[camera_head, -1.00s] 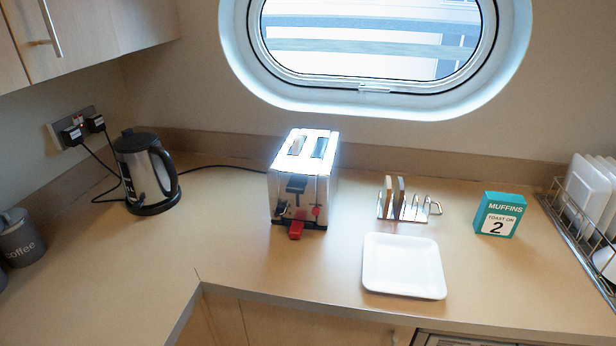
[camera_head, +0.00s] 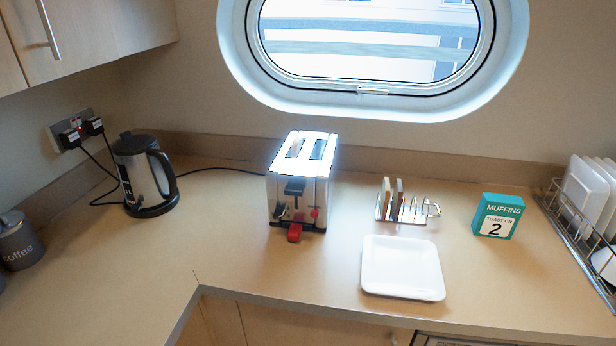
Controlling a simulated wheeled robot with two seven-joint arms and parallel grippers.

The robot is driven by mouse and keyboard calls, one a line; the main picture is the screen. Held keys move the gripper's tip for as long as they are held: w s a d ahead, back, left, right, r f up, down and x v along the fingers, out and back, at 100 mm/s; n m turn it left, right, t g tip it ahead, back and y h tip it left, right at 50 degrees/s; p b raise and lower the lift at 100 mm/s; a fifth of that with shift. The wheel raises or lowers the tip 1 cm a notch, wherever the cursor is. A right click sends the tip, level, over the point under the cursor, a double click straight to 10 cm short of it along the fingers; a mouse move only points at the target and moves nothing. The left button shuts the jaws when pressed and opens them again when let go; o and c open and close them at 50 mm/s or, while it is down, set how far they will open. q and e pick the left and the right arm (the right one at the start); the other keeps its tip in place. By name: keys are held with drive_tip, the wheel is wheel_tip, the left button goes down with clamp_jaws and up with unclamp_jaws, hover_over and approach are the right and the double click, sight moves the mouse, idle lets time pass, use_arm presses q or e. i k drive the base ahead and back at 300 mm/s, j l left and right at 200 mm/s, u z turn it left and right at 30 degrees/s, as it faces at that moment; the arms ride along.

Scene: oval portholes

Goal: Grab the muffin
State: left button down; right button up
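No loose muffin lies on the counter. A chrome toaster (camera_head: 311,187) stands at the middle, with two slots on top. Something light brown (camera_head: 296,147) shows in its left slot; I cannot tell whether it is a muffin. The other slot looks dark. A wire toast rack (camera_head: 419,210) to its right holds two upright slices (camera_head: 394,198), one tan and one greyish. A teal box (camera_head: 496,215) marked "MUFFINS, TOAST ON 2" stands further right. A white square plate (camera_head: 402,267) lies empty in front of the rack. Neither of my grippers is in view.
A steel and black kettle (camera_head: 146,175) stands at the left, with a grey coffee canister (camera_head: 17,240) nearer the left edge. A dish rack with white plates (camera_head: 590,195) is at the right edge.

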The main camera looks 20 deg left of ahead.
sight(298, 144)
drive_tip(key=u, duration=0.85)
